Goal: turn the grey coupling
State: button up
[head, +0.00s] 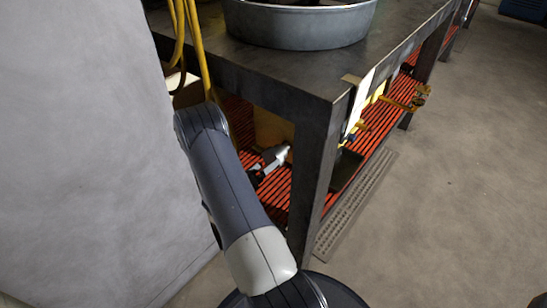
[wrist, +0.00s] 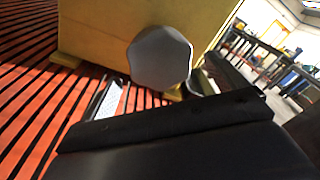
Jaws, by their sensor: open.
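The grey coupling (wrist: 160,57) is a lobed, knob-like end on the front of a yellow motor housing (wrist: 100,30) in the wrist view. It faces my camera. My gripper (wrist: 153,92) is open, with a pale finger low to the left of the coupling and a dark one low to its right. Nothing shows between them, and I see no clear contact with the coupling. My black gripper body hides the lower part of this view. In the head view, the tan-yellow housing (head: 272,130) is on the lower shelf, beside small grey and black parts that I cannot separate clearly.
The shelf (wrist: 35,85) has red-orange slats with dark gaps. In the head view, a dark table (head: 270,75) covers it, and a table leg (head: 313,175) stands right of the housing. A round metal tub (head: 300,25) sits on top. Yellow hoses (head: 192,45) hang at the left.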

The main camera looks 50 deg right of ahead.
aim_at(277, 156)
jog(key=a, duration=0.4)
jog(key=shift+s, duration=0.1)
jog(key=shift+d, duration=0.1)
jog(key=d+b, duration=0.2)
jog(key=d, duration=0.8)
jog(key=shift+d, duration=0.35)
jog(key=shift+a, duration=0.15)
